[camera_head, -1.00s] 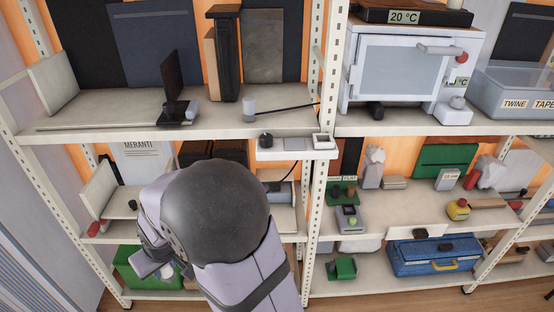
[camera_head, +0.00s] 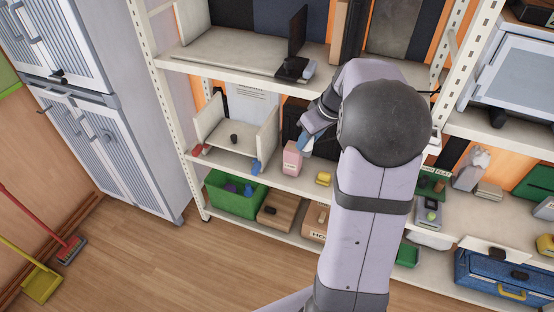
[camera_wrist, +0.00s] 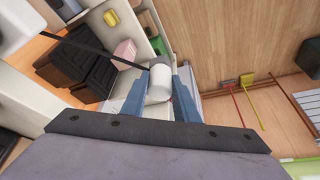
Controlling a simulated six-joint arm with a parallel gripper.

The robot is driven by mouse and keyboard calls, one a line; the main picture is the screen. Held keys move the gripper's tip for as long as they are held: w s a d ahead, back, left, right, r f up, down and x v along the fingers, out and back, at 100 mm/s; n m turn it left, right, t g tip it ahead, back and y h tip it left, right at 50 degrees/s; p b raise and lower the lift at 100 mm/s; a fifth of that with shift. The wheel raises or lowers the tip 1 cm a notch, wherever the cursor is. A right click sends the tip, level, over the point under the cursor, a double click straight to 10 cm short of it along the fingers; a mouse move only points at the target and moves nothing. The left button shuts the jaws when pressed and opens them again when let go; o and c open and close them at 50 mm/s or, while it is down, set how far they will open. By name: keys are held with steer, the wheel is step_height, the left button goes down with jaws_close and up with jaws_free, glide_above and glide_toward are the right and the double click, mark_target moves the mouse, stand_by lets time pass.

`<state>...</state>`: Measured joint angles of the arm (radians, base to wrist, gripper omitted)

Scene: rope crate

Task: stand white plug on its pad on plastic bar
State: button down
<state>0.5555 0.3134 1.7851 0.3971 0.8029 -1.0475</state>
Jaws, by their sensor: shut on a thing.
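My gripper (camera_wrist: 161,84) is shut on the white plug (camera_wrist: 159,74), a short white cylinder between its two blue fingers in the wrist view. A dark cord runs from the plug to the upper left. In the head view my gripper (camera_head: 306,142) is in front of the lower shelves, just above a pink box, and partly hidden by my arm; the plug is hard to make out there. The plastic bar and its pads cannot be made out now; my arm covers that stretch of the upper shelf's front edge.
The pink box (camera_head: 292,158) and a yellow item (camera_head: 323,179) stand on the shelf near my gripper. A shelf upright (camera_head: 180,110) stands at left. The floor in front is open.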

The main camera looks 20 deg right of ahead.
steer(key=s+d+r+m+p, duration=0.1)
steer(key=s+d+r+p, duration=0.2)
steer(key=d+r, duration=0.2)
steer(key=s+d+r+m+p, duration=0.1)
steer(key=s+d+r+p, duration=0.2)
steer(key=d, duration=0.8)
steer(key=s+d+r+h+p, duration=0.1)
steer(key=s+d+r+p, duration=0.2)
steer(key=d+r, duration=0.4)
steer(key=shift+d+r+m+p, duration=0.2)
steer(key=shift+d+m+p, duration=0.1)
steer(key=shift+d+m, duration=0.1)
steer(key=shift+f, duration=0.1)
steer(key=shift+f+b, duration=2.4)
steer(key=shift+f, duration=0.5)
steer(key=shift+f+b, duration=0.45)
steer(key=shift+f, duration=0.05)
steer(key=c, duration=1.3)
jaws_free()
steer(key=shift+s, duration=0.1)
